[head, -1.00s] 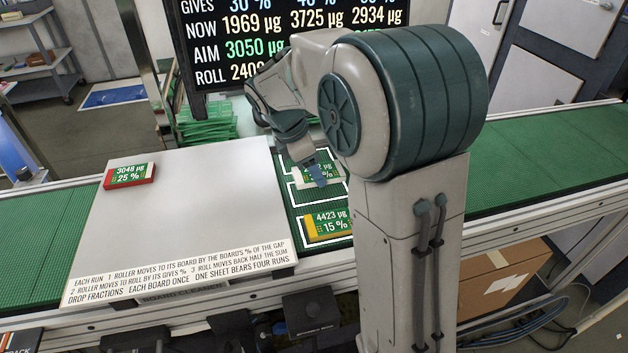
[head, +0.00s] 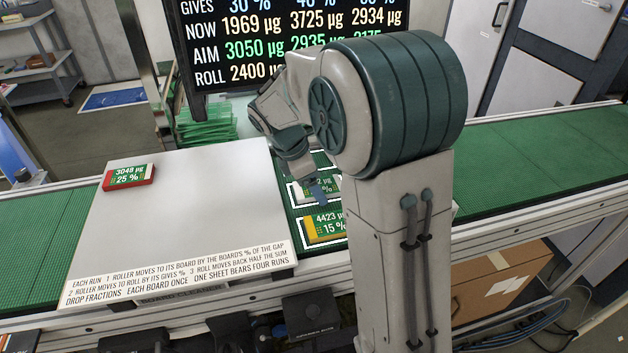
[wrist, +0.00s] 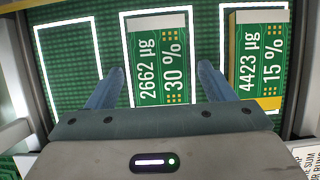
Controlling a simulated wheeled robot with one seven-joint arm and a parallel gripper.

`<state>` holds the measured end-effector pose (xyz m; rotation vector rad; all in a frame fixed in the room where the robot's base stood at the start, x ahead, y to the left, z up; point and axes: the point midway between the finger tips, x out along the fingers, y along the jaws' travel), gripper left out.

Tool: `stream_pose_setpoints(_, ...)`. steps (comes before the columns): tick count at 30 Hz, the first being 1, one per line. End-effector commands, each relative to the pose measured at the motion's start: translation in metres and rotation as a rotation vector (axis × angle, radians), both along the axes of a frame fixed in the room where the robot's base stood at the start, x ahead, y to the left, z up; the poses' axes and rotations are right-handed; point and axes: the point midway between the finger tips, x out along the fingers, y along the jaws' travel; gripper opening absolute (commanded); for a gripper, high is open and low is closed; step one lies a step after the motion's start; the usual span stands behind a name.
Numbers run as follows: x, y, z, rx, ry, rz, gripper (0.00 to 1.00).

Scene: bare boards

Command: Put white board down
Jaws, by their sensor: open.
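The white board (wrist: 160,60), with a green label reading 2662 µg, 30 %, lies in the middle white outline on the green belt. In the head view it (head: 304,189) is partly hidden by my gripper (head: 318,196). My gripper (wrist: 161,72) is open, with one blue finger along each long side of the white board and narrow gaps showing in the wrist view. The yellow board (wrist: 236,64), reading 4423 µg, 15 %, lies in the right outline in the wrist view. It is also at the near slot in the head view (head: 311,230).
The outlined slot (wrist: 72,65) at the left of the wrist view is empty. A red board (head: 129,177), 3048 µg, 25 %, lies on the grey plate (head: 200,210). A screen (head: 300,45) and stacked green sheets (head: 205,128) stand behind the belt.

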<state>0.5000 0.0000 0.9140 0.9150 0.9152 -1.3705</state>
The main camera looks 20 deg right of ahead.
Motion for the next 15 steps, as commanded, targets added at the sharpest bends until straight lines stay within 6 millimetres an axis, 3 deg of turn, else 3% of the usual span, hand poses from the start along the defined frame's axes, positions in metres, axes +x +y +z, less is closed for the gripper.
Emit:
stream_pose_setpoints(7, 0.001, 0.006, 0.016, 0.001, -0.004, 0.002, 0.76)
stream_pose_setpoints(15, 0.001, 0.027, 0.07, 0.001, -0.005, 0.001, 0.76)
